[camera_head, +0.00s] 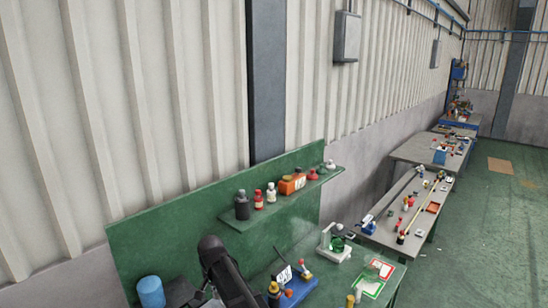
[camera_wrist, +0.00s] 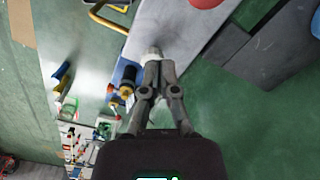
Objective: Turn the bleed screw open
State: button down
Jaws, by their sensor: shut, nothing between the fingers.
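My gripper (camera_wrist: 158,66) is shut and empty in the wrist view, its fingertips together. A small pale, rounded part (camera_wrist: 154,51) shows right at the fingertips; I cannot tell whether they touch it or whether it is the bleed screw. Just left of the fingers is a blue fixture (camera_wrist: 121,72) with a black and yellow knob (camera_wrist: 127,90). In the head view a blue fixture (camera_head: 299,290) with a white label plate (camera_head: 283,275) and a black and yellow knob (camera_head: 274,288) stands on the green bench. My gripper is hidden there behind my dark arm.
A blue cylinder (camera_head: 150,292) stands at left. A yellow curved handle (camera_wrist: 101,20) lies upper left in the wrist view.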

jog(key=shift+f+b, duration=2.1)
jog(key=shift+f, duration=0.35)
jog(key=shift+w+d, duration=0.15)
jog(key=shift+w, duration=0.15)
jog(key=shift+s+d, duration=0.2)
jog(key=shift+d, duration=0.7)
jog(key=shift+s+d, duration=0.1)
jog(key=shift+s, duration=0.2)
jog(key=shift+r, duration=0.1)
dwell(0.6)
notch_tip(320, 180, up, 6)
jog(key=p, duration=0.6)
jog(key=shift+s, duration=0.1)
